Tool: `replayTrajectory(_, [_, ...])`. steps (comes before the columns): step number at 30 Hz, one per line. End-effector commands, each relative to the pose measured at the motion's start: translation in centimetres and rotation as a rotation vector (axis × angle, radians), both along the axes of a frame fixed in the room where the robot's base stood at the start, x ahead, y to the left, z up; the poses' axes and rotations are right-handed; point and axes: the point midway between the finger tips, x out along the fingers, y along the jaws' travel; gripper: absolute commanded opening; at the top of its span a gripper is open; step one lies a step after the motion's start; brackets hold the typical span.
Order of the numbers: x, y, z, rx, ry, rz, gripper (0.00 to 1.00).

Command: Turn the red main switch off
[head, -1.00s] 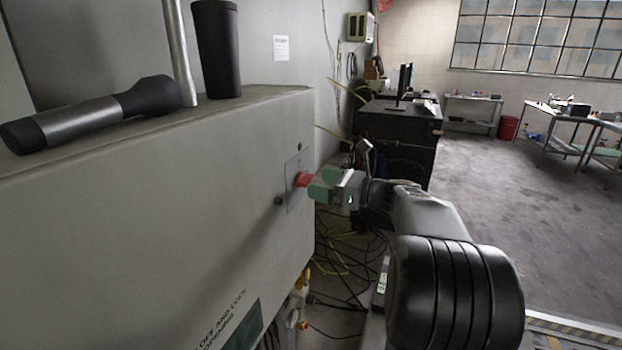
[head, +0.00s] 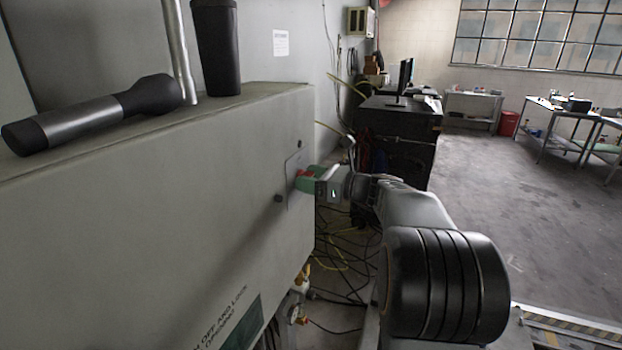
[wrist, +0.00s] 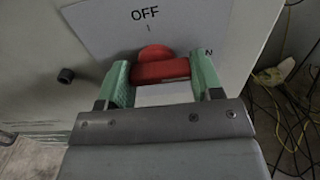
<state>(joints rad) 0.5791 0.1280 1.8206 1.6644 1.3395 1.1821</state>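The red main switch (wrist: 160,66) is on a light plate (wrist: 100,25) on the side of the grey cabinet (head: 130,225). In the wrist view its red handle lies crosswise, below the word OFF and a short mark. A letter N shows to the right, partly hidden by a finger. My gripper (wrist: 162,75) has its two green fingers on either side of the handle, at its left and right ends. Little or no gap shows; I cannot tell whether they press on it. In the head view my gripper (head: 307,178) is at the plate and mostly hides the switch (head: 299,174).
A black flashlight (head: 80,120) and a dark cup (head: 217,50) stand or lie on the cabinet top beside a metal rod. Loose cables (head: 340,255) hang and lie beyond the cabinet. A dark workbench (head: 398,135) stands behind; open floor (head: 490,190) lies right.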

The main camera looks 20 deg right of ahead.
Motion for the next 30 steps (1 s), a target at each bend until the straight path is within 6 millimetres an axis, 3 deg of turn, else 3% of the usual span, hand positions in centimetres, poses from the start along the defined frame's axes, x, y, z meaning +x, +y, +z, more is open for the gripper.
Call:
replayTrajectory(7, [0.00, 0.00, 0.01, 0.000, 0.000, 0.000, 0.36])
replayTrajectory(17, [0.00, 0.00, -0.25, -0.052, -0.049, 0.000, 0.36])
replayTrajectory(30, [-0.01, 0.03, -0.41, -0.332, -0.306, 0.000, 0.36])
